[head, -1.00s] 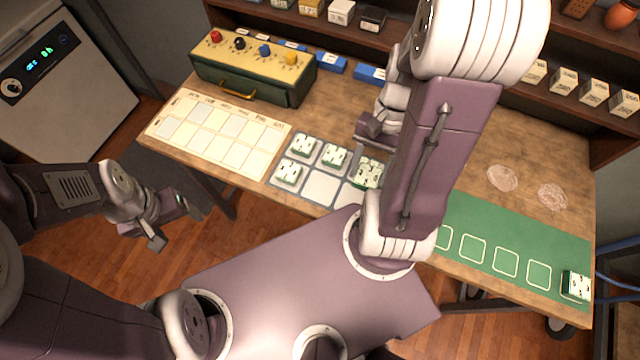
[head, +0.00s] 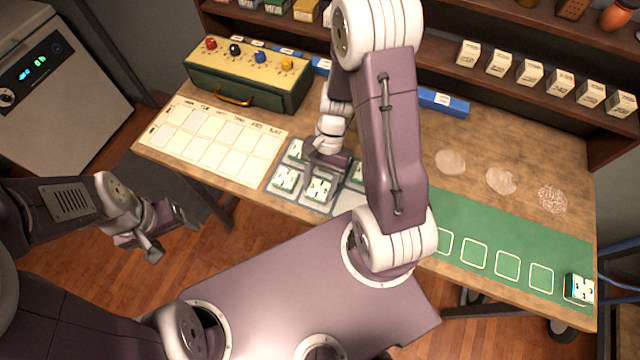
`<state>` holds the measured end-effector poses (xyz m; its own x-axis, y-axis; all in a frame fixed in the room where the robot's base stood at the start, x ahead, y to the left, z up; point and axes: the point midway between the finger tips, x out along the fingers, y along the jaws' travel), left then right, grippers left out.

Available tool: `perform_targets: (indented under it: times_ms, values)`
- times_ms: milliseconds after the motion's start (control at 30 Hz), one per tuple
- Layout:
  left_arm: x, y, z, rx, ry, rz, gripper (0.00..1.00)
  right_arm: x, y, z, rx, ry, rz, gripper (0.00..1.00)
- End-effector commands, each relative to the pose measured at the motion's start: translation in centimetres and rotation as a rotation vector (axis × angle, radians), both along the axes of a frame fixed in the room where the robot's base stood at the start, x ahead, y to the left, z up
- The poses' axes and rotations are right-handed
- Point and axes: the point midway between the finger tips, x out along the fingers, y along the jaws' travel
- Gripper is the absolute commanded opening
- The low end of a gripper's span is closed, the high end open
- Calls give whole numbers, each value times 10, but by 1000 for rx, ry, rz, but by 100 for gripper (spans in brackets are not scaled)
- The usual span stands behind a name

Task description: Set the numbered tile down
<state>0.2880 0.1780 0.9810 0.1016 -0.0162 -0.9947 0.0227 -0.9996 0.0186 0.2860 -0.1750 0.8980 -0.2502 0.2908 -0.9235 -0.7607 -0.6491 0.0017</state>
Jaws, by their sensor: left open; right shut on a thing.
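A white and green numbered tile (head: 319,190) is in my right gripper (head: 324,168), which is shut on it. It is at the front middle cell of the grey tray (head: 345,204); I cannot tell whether it touches the tray. Other tiles sit in the tray: one at front left (head: 285,179), one at back left (head: 296,150), and one at back right (head: 357,173), partly covered by my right arm. My gripper hides the back middle cell. My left gripper (head: 166,232) is open and empty, off the table's front left edge.
A cream grid card (head: 215,142) lies left of the tray. A green box with colored knobs (head: 248,78) stands behind it. A green mat (head: 500,235) with outlined squares lies right, with one tile (head: 578,289) at its end. Shelves of small boxes (head: 530,72) line the back.

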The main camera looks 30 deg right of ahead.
Motion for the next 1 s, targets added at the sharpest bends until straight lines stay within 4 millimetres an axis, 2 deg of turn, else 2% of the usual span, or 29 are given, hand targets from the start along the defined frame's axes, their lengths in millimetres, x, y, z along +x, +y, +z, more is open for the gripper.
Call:
perform_targets:
  times_ms: [233, 267, 300, 333, 600, 700, 767, 1000]
  values:
    - [0, 0, -3, 0, 0, 0, 74, 0, 0, -4, 1, 1, 0, 0]
    - [0, 0, -2, 0, 0, 0, 74, 0, 0, -3, 1, 1, 0, 58]
    - [0, 0, -2, 0, 0, 0, 74, 0, 0, -2, 1, 1, 0, 69]
    - [0, 0, -2, 0, 0, 0, 74, 0, 0, -2, 1, 1, 0, 74]
    - [0, 0, -1, 0, 0, 0, 74, 0, 0, -2, 1, 1, 0, 74]
    - [0, 0, 2, 0, 0, 0, 74, 1, -1, 6, 0, -2, -1, 74]
    - [0, 0, 4, 0, 0, 0, 74, 4, -4, 16, 0, -4, 0, 74]
    - [0, 0, 12, 0, 0, 0, 74, 20, -23, 73, -1, -6, -2, 74]
